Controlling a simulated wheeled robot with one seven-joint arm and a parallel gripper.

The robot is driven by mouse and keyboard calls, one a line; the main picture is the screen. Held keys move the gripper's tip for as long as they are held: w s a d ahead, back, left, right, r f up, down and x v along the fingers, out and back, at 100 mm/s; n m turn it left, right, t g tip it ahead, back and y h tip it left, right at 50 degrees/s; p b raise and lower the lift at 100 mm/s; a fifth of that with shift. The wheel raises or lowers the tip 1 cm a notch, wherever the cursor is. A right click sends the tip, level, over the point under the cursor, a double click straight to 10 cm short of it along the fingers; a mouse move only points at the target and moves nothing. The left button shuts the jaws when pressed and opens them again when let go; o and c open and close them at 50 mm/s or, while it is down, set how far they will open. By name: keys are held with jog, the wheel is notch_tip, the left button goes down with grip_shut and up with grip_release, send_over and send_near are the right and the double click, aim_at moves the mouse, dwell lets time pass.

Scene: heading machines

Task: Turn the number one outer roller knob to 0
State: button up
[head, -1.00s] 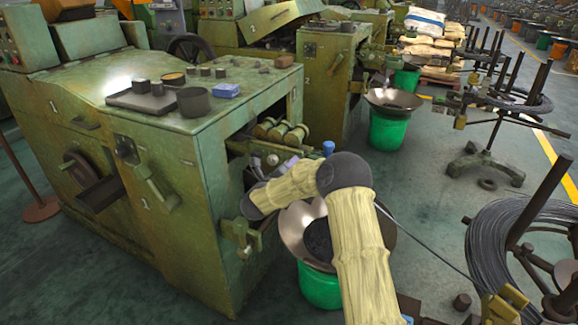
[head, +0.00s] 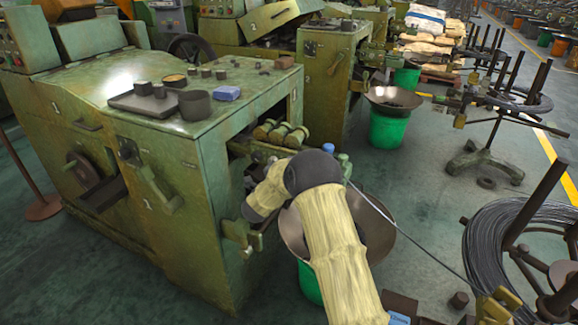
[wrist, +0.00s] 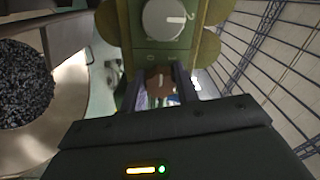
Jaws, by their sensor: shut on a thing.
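In the wrist view, my gripper (wrist: 160,84) is shut on a small brown knob (wrist: 160,78) that has a pale mark on its face. A larger round grey knob (wrist: 166,18) with a white line mark sits above it on a green housing (wrist: 158,55). I cannot read any scale or number beside either knob. In the head view my arm covers the gripper and both knobs, in front of the nearest green machine (head: 110,190), which bears a 1. Its rollers (head: 280,132) show in the side opening.
A metal bowl (head: 378,240) stands below my arm and appears in the wrist view with dark pieces (wrist: 24,90). A wire coil (head: 515,240) on a stand is at right, its wire running toward the machine. Open floor (head: 430,190) lies between.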

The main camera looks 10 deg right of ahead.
jog(key=shift+a+f+n+p, duration=0.1)
jog(key=shift+n+p, duration=0.45)
jog(key=shift+n, duration=0.95)
jog(key=shift+a+f+n+p, duration=0.1)
jog(key=shift+n+p, duration=0.45)
jog(key=shift+n, duration=0.95)
jog(key=o, duration=0.7)
jog(key=shift+d, duration=0.15)
jog(key=v, duration=1.7)
jog(key=shift+s+p, duration=0.2)
jog(key=shift+p, duration=0.25)
jog(key=shift+a, duration=0.2)
jog(key=shift+r, duration=0.15)
